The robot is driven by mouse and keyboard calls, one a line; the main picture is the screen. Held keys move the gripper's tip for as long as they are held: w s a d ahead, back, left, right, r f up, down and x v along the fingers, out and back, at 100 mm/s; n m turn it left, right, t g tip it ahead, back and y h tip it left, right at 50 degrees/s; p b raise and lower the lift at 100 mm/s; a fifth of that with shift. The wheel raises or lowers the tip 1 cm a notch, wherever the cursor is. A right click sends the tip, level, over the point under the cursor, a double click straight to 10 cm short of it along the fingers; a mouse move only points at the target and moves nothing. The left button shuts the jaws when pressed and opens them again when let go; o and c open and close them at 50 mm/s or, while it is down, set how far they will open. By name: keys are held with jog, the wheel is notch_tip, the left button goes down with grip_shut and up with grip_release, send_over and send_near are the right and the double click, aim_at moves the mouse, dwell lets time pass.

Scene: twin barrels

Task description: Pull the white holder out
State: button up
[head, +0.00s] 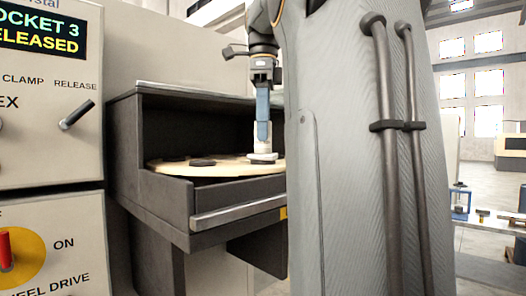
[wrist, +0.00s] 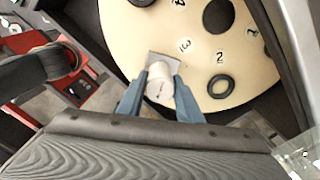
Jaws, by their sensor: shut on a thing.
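The white holder (head: 263,147) stands upright at the cream wheel's near right part in the head view, its wide foot at the wheel's surface. My gripper (head: 263,128) comes down from above with its blue fingers shut on the holder's upper part. In the wrist view the holder (wrist: 160,84) sits between the two fingertips (wrist: 161,76), beside the number 3 near the wheel's edge. The cream wheel (wrist: 125,45) carries printed numbers and dark sockets. I cannot tell whether the holder's foot is seated or slightly raised. The display (head: 42,36) reads socket 3 released.
A dark cabinet (head: 125,160) encloses the wheel, with walls and a top around it and a drawer-like front (head: 235,213) below. A clamp/release lever (head: 77,114) and a red wheel-drive switch (head: 5,249) are on the left panel.

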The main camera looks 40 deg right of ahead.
jog(key=shift+r+p, duration=0.75)
jog(key=shift+p, duration=0.3)
dwell(0.6)
jog(key=shift+r+p, duration=1.1)
jog(key=shift+p, duration=0.1)
jog(key=shift+r+p, duration=0.4)
jog(key=shift+r, duration=2.9)
jog(key=shift+f, duration=0.1)
